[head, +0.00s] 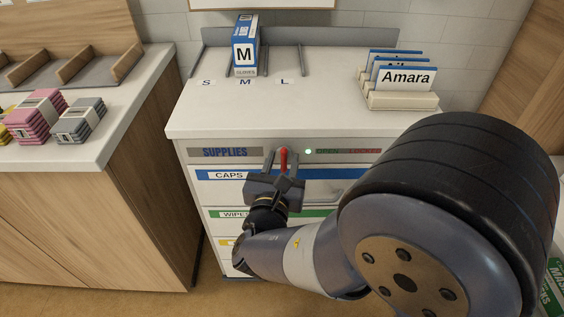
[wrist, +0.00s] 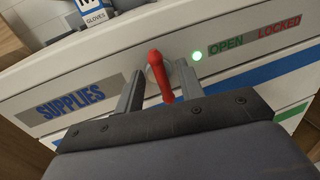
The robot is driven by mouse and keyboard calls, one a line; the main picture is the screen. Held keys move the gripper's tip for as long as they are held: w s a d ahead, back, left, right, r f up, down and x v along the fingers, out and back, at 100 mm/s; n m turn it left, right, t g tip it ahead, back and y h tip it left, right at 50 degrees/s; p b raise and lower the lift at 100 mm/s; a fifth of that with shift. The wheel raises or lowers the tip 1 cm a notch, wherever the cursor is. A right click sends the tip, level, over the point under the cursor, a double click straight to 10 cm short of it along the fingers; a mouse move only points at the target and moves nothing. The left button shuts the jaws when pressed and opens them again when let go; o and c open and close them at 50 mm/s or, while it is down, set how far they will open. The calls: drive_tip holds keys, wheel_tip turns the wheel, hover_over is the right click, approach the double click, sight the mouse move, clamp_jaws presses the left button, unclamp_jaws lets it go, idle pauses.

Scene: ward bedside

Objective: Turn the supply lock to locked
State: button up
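The supply lock's red lever (head: 283,160) is on the front of the white supply cabinet, right of the SUPPLIES label (head: 225,153). In the wrist view the red lever (wrist: 157,68) stands nearly upright, its top tilted slightly left, on a pale round base. A small green light (wrist: 197,56) glows beside the OPEN label (wrist: 226,42); the LOCKED label (wrist: 280,27) is farther right. My gripper (head: 281,156) is at the cabinet front. Its fingers (wrist: 160,86) are apart, one on each side of the lever, with gaps showing.
Drawers labelled CAPS (head: 229,175) and WIPES (head: 233,214) lie below the lock. On the cabinet top stand a blue-and-white glove box (head: 244,55) and a rack of name cards (head: 400,98). A side counter (head: 135,105) with folded packs is at left.

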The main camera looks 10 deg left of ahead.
drive_tip(key=shift+c, duration=0.4)
clamp_jaws()
